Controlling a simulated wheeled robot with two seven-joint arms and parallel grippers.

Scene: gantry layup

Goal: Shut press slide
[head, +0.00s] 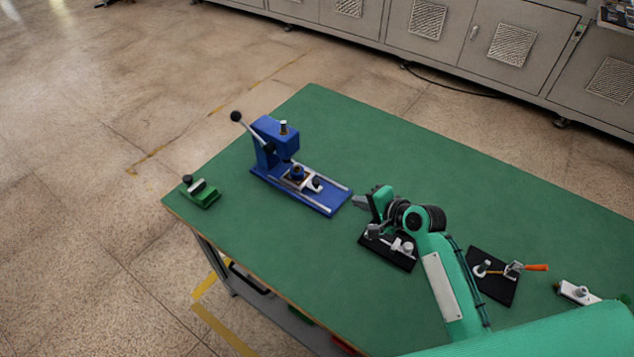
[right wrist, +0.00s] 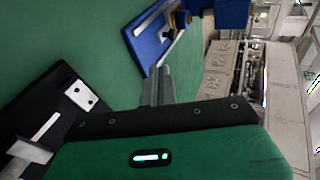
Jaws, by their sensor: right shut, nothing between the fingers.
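A blue press (head: 275,140) with a black-knobbed lever stands on the green table. Its base (head: 325,203) carries two pale rails, and a slide (head: 300,179) with a dark knob sits on them, under or just in front of the press head. My right gripper (head: 358,201) is shut and empty, just off the right end of the press base. In the right wrist view the shut fingers (right wrist: 157,88) point toward the blue base (right wrist: 150,45); whether they touch it I cannot tell. My left gripper is not in view.
A small green block fixture (head: 204,197) sits at the table's left edge. A black plate with clamp parts (head: 388,252) lies beneath my right wrist. Another black plate (head: 492,280) with an orange-handled clamp lies further right. The green table (head: 400,150) is clear behind the press and gripper.

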